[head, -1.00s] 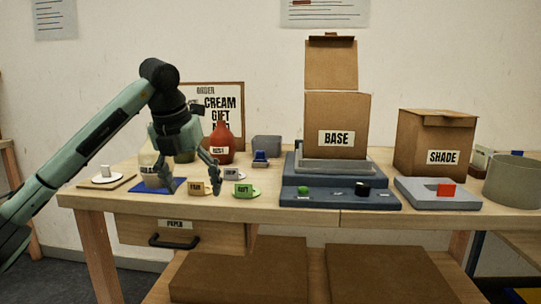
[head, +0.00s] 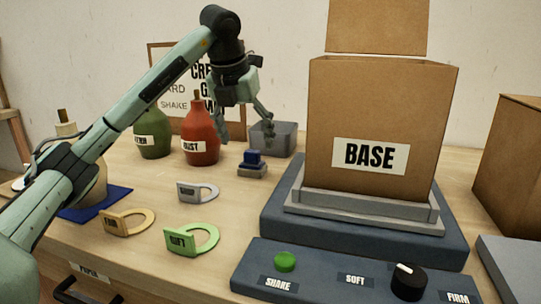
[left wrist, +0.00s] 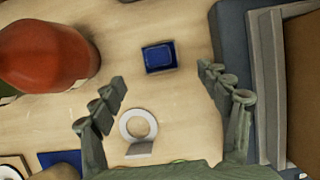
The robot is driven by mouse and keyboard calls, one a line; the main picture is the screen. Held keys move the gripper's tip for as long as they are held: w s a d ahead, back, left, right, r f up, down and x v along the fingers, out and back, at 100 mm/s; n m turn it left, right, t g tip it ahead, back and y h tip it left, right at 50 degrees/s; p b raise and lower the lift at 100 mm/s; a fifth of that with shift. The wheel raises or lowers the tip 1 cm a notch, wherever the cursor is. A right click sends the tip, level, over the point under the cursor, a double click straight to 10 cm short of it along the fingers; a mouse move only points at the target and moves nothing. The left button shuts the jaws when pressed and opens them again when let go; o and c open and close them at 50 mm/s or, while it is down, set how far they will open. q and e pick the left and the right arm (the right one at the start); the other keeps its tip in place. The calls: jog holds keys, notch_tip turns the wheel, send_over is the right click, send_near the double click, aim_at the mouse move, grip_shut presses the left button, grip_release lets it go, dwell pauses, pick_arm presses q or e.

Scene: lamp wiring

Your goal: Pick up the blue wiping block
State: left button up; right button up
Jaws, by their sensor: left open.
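The blue wiping block (head: 251,158) sits on a small grey holder (head: 252,171) on the table, in front of the grey bin. It also shows in the left wrist view as a blue square (left wrist: 159,57). My left gripper (head: 247,138) is open and empty, above and close to the block in the head view. In the left wrist view its fingers (left wrist: 160,90) are spread wide, and the block lies between and beyond their tips. My right gripper is not in view.
A red bottle (head: 201,135) and a green bottle (head: 152,132) stand left of the block. The grey bin (head: 285,139) is behind it. The BASE box (head: 375,125) stands on the blue machine (head: 275,220) at right. Grey (head: 208,192), green (head: 206,241) and tan (head: 128,222) tags lie in front.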

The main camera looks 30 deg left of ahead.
aim_at(251, 150)
pick_arm(q)
jog(key=shift+w+f, duration=0.1)
jog(key=shift+w, duration=0.2)
jog(key=shift+x, duration=1.2)
jog(key=x, duration=0.5)
jog(key=shift+a, duration=0.1)
jog(key=c, duration=1.2)
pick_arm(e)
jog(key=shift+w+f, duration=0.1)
pick_arm(q)
jog(key=shift+r, duration=0.25)
jog(key=r, duration=0.4)
jog(key=shift+s+a+r, duration=1.15)
jog(key=shift+s+r, duration=0.1)
jog(key=shift+s, duration=0.55)
jog(key=shift+s+a+r, duration=0.95)
jog(key=shift+s+r, duration=0.15)
jog(key=shift+s, duration=0.5)
jog(key=shift+s+a+r, duration=0.95)
jog(key=shift+s+r, duration=0.1)
jog(key=shift+s, duration=0.5)
